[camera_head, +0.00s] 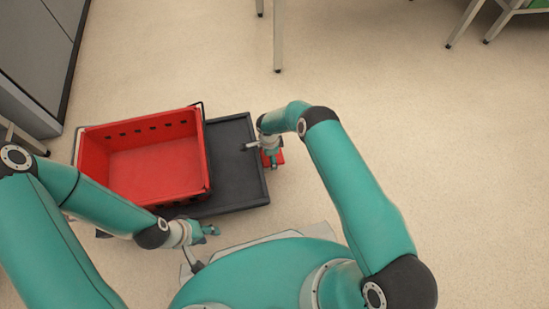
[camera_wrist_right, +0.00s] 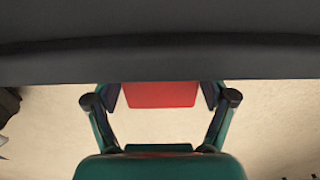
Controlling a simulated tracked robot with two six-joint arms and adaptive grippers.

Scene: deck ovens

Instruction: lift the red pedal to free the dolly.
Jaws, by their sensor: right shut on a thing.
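The dolly (camera_head: 236,190) is a dark flat platform on the floor, left of the middle of the head view. Its dark edge (camera_wrist_right: 160,62) spans the top of the right wrist view. The red pedal (camera_head: 279,158) sticks out at the dolly's right edge. In the right wrist view the pedal (camera_wrist_right: 160,95) lies between my two fingertips. My right gripper (camera_head: 269,150) is shut on the pedal and hides part of it in the head view. My left gripper (camera_head: 210,231) is empty, near the dolly's front edge. Its fingers are too small to tell open from shut.
An empty red crate (camera_head: 150,172) stands on the left part of the dolly. A grey cabinet (camera_head: 35,60) is at the upper left. Table legs (camera_head: 277,40) stand at the back. The floor to the right is clear.

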